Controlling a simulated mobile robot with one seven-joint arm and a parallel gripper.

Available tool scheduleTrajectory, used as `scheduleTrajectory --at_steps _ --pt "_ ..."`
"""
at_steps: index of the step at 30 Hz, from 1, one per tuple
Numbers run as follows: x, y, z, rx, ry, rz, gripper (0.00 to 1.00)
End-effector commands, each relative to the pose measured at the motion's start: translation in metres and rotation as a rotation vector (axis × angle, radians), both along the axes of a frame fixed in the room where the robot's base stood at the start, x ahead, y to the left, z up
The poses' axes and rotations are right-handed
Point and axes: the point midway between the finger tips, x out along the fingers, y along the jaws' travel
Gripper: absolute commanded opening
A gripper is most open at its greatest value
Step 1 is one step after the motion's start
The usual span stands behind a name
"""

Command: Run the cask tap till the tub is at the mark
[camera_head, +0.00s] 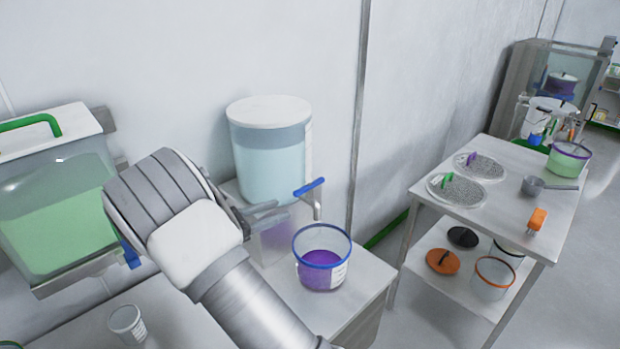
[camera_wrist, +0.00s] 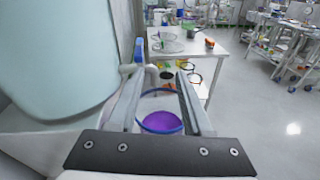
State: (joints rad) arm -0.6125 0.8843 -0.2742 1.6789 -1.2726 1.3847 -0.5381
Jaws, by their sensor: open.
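The cask (camera_head: 268,165) is a round pale-blue container with a white lid, standing on a block against the wall. Its tap has a blue lever handle (camera_head: 309,187) and a grey spout (camera_head: 317,208); the handle also shows in the wrist view (camera_wrist: 138,50). The clear tub (camera_head: 322,272) with a blue rim stands below the spout, with purple contents; it also shows in the wrist view (camera_wrist: 160,122). I cannot make out the mark, and no stream is visible. My gripper (camera_head: 268,212) is open and empty, just left of the tap, fingertips close to it.
Floor shows between the tables.

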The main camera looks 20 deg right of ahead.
Motion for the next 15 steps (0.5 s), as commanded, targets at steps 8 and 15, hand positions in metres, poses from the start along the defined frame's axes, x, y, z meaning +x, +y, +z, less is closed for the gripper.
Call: scheduleTrajectory --at_steps 8,15 --pt "0.019 0.021 -0.011 -0.137 0.051 0.093 0.5" --pt "0.03 -0.006 -0.01 -0.14 0.051 0.091 0.5"
